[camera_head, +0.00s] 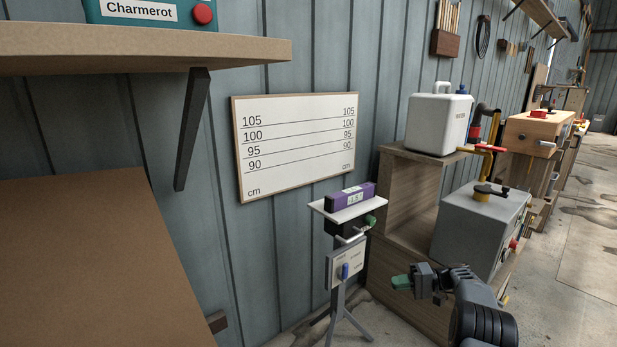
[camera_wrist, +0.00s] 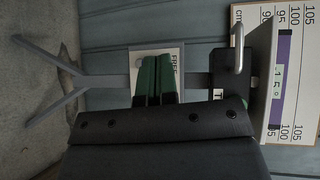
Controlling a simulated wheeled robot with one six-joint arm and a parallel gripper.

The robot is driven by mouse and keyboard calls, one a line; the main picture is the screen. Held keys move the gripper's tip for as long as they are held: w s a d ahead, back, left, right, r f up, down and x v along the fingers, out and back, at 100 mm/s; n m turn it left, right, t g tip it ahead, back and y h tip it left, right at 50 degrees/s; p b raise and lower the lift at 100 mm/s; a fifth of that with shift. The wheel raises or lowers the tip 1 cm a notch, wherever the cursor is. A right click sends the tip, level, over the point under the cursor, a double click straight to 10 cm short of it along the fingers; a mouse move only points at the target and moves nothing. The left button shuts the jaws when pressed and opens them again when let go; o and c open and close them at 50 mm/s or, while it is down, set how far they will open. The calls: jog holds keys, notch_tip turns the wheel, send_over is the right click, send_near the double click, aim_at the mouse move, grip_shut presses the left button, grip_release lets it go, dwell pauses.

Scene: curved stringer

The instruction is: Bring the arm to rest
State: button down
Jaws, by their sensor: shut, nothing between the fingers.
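My gripper (camera_head: 402,282) is at the lower right of the head view, with its green fingertips pointing left toward a tripod stand (camera_head: 340,308). The fingers also show in the wrist view (camera_wrist: 156,80), side by side with no gap and nothing between them. In the head view they are apart from the stand, to its right. In the wrist view they cover part of the stand's white label plate (camera_wrist: 171,58). My forearm runs down out of the head view.
The stand bears a white plate with a purple digital level (camera_head: 349,196). A wooden shelf unit (camera_head: 402,202) with a white canister (camera_head: 438,121) and a grey box (camera_head: 478,230) stands close to my arm. A marked board (camera_head: 296,144) hangs on the wall. Floor is clear at far right.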

jog(key=s+a+r+g+h+p, duration=0.1)
jog(key=s+a+r+h+p, duration=0.15)
jog(key=r+p, duration=0.4)
jog(key=s+a+r+h+p, duration=0.2)
jog(key=s+a+r+p, duration=0.15)
jog(key=r, duration=0.65)
jog(key=s+a+r+g+h+p, duration=0.1)
jog(key=s+a+r+h+p, duration=0.25)
jog(key=r, duration=0.45)
jog(key=s+r+t+h+p, duration=0.2)
jog(key=s+r+h+p, duration=0.2)
jog(key=s+r+p, duration=0.3)
jog(key=s+a+r+n+t+h+p, duration=0.1)
jog(key=s+r+h+p, duration=0.3)
jog(key=s+r+p, duration=0.4)
jog(key=s+t+p, duration=0.1)
jog(key=s, duration=0.6)
jog(key=shift+s+a+r+n, duration=0.15)
jog(key=shift+a+r+n, duration=0.1)
jog(key=shift+a+n, duration=0.05)
